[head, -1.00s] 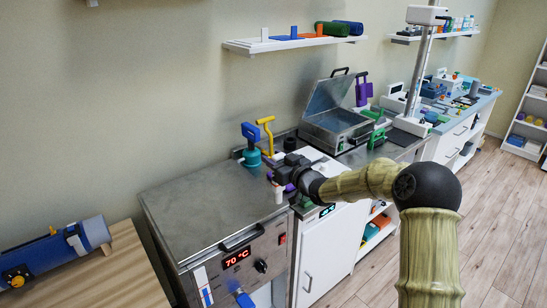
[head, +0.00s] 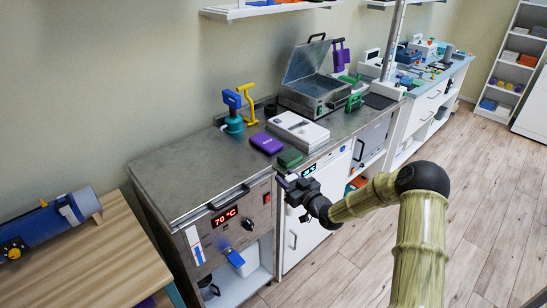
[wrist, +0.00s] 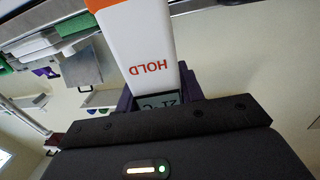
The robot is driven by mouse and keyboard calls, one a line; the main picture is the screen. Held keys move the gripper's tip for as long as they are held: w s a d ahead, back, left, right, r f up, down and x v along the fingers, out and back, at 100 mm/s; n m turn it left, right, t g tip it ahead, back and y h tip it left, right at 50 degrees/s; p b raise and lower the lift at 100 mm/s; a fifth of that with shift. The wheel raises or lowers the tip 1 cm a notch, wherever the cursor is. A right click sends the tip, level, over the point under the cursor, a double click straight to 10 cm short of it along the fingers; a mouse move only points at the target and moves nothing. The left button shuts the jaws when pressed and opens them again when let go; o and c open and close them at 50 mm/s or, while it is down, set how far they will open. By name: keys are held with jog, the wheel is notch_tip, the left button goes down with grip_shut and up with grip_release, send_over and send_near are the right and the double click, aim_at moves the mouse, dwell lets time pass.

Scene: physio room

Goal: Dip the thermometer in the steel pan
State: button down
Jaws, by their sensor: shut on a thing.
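My gripper (head: 292,188) is in front of the counter's front edge in the head view. In the wrist view it is shut on the thermometer (wrist: 140,42), a white and orange body marked HOLD, with a small display partly hidden by the jaws. The thermometer's tip is out of the wrist view, and the thermometer is hard to make out in the head view. The steel pan (head: 304,101) is an open box with its lid raised, at the back of the counter. My gripper is nearer than the pan and apart from it.
A white device (head: 298,130), a purple block (head: 266,143) and a green block (head: 290,158) lie between my gripper and the pan. A blue and teal pump (head: 233,112) stands by the wall. The steel-topped heater (head: 190,170) reads 70 °C; its top is clear.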

jog(key=s+d+f+m+t+h, duration=0.2)
jog(key=s+d+f+m+h, duration=0.2)
jog(key=s+d+f, duration=0.3)
jog(key=s+d+f+m+t+h, duration=0.2)
jog(key=s+d+f+h, duration=0.5)
jog(key=s+f, duration=0.5)
jog(key=shift+s+d+f+m, duration=0.35)
jog(key=shift+s+d+m, duration=0.2)
jog(key=shift+s+m, duration=0.4)
